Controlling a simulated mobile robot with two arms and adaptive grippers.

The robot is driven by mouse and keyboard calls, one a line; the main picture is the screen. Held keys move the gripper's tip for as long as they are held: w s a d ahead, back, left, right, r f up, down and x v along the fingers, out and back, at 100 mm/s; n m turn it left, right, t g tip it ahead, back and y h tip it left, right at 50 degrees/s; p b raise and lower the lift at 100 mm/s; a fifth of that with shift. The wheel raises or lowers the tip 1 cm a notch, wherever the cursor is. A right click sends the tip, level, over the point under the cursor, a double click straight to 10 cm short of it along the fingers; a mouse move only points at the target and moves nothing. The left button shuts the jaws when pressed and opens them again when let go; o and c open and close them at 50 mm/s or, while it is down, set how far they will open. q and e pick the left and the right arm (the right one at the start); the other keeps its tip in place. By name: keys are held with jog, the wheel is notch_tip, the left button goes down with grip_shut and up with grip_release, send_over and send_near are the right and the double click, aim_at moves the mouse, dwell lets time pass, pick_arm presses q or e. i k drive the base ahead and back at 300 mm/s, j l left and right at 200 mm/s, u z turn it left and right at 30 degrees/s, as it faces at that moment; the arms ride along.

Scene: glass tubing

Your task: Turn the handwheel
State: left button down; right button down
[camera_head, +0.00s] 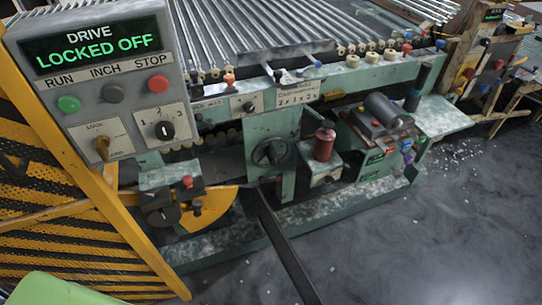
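The handwheel (270,152) is a small dark spoked wheel on the green front of the machine (272,122), near the middle of the view. It faces outward and nothing visibly touches it. Neither of my grippers can be made out in this view.
A control panel (97,80) reading "DRIVE LOCKED OFF" and a yellow-black guard (70,215) fill the left. A dark bar (283,248) slants across the floor below the wheel. A red-brown cylinder (324,144) stands right of it. The grey floor (430,235) at right is mostly clear, with scattered shards.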

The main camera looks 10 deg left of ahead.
aim_at(273, 158)
jog(key=l+u, duration=0.1)
jog(key=l, duration=0.55)
jog(key=k+l+u, duration=0.1)
jog(key=l, duration=1.15)
jog(key=k+u, duration=0.05)
